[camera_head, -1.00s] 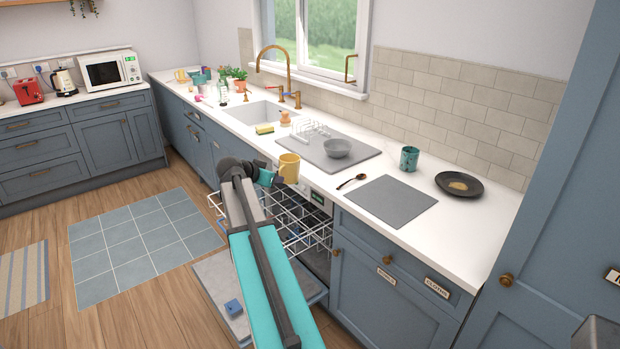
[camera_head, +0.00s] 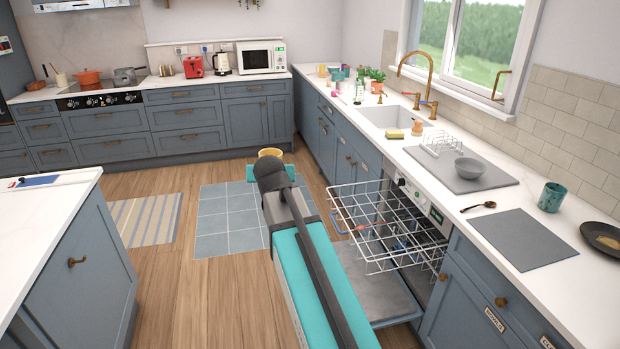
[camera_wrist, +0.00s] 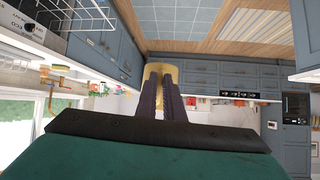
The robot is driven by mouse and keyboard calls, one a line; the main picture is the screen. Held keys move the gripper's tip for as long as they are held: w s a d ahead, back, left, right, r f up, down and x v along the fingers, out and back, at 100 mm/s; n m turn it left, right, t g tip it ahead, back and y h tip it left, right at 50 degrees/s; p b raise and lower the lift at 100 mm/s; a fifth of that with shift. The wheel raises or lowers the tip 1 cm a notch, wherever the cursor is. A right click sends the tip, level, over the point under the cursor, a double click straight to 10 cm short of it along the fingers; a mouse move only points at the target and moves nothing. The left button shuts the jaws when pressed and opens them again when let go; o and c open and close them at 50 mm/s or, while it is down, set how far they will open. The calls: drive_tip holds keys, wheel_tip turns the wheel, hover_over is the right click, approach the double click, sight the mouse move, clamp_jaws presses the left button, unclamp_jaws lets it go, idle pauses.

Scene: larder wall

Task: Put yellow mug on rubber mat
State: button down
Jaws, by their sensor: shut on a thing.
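The yellow mug (camera_head: 270,152) shows just past the end of my arm in the head view, over the floor and left of the counter. In the wrist view, my gripper (camera_wrist: 165,82) is shut on the yellow mug (camera_wrist: 161,68). The fingers cover part of the mug, and my arm hides most of it in the head view. A plain flat grey mat (camera_head: 522,240) lies bare on the right counter, far from the mug. A second grey mat (camera_head: 492,181), further back, bears a white rack and a grey bowl. I cannot tell which is the rubber one.
The dishwasher is open, its wire rack (camera_head: 385,225) pulled out beside my arm. A white-topped island (camera_head: 60,215) stands left.

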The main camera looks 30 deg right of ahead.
drive_tip(key=a+r+n+y, duration=0.2)
drive_tip(key=a, duration=0.6)
drive_tip(key=a+r+n+y, duration=0.2)
drive_tip(key=a, duration=0.6)
drive_tip(key=shift+a+t, duration=0.4)
